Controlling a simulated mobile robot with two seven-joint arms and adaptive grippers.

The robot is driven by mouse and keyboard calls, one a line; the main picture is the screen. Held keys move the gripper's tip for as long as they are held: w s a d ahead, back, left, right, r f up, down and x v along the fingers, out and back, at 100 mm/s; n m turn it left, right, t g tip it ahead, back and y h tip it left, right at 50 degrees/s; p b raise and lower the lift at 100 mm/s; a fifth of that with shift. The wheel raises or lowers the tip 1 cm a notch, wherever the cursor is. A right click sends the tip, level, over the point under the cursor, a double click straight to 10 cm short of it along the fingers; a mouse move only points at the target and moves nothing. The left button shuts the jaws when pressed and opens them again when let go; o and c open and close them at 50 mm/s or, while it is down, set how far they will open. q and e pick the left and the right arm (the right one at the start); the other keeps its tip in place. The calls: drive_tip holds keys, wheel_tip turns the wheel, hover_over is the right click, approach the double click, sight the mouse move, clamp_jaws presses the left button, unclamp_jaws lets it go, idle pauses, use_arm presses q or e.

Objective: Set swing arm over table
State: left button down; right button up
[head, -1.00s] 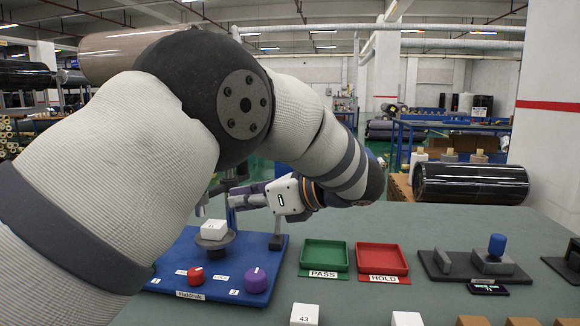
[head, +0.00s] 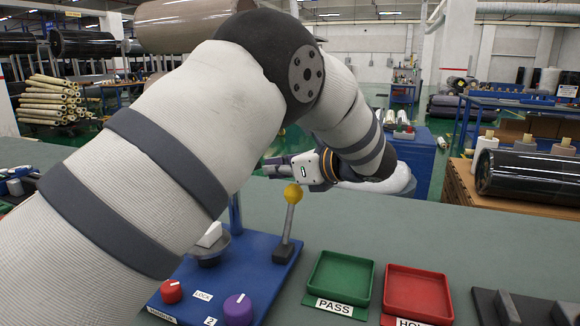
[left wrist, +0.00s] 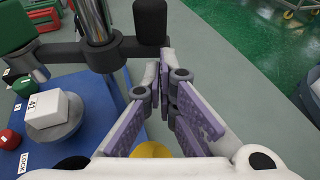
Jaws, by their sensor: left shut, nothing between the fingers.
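The blue fixture base (head: 262,262) lies on the bench, partly behind my left arm. In the left wrist view a chrome post (left wrist: 98,22) carries a black horizontal swing arm (left wrist: 128,50) with a black block at its right end. A round grey table (left wrist: 58,128) on the base bears a white block (left wrist: 52,108) marked 41; the swing arm's block is off to its right. My left gripper (head: 272,166) is shut and empty, its purple-padded fingertips (left wrist: 165,70) just short of the black block. A yellow ball knob (head: 292,193) on a grey lever shows below the gripper.
A red knob (head: 171,291) and a purple knob (head: 238,309) sit at the base's front. A green PASS tray (head: 341,281) and a red HOLD tray (head: 418,291) stand to the right. The bench behind the trays is clear.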

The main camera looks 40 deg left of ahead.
use_arm(q)
drive_tip(key=shift+w+a+f, duration=0.1)
drive_tip(key=shift+a+f, duration=0.1)
drive_tip(key=shift+a, duration=0.45)
use_arm(e)
drive_tip(key=shift+w, duration=0.1)
use_arm(q)
drive_tip(key=a+g, duration=0.1)
drive_tip(key=w+a+n+b, duration=0.1)
drive_tip(key=shift+w+a+g, duration=0.15)
drive_tip(key=shift+a+g, duration=0.15)
drive_tip(key=shift+g, duration=0.1)
use_arm(e)
drive_tip(key=shift+s+f+g, duration=0.4)
drive_tip(key=shift+s+f, duration=0.55)
drive_tip(key=shift+s, duration=0.05)
drive_tip(key=shift+d, duration=0.1)
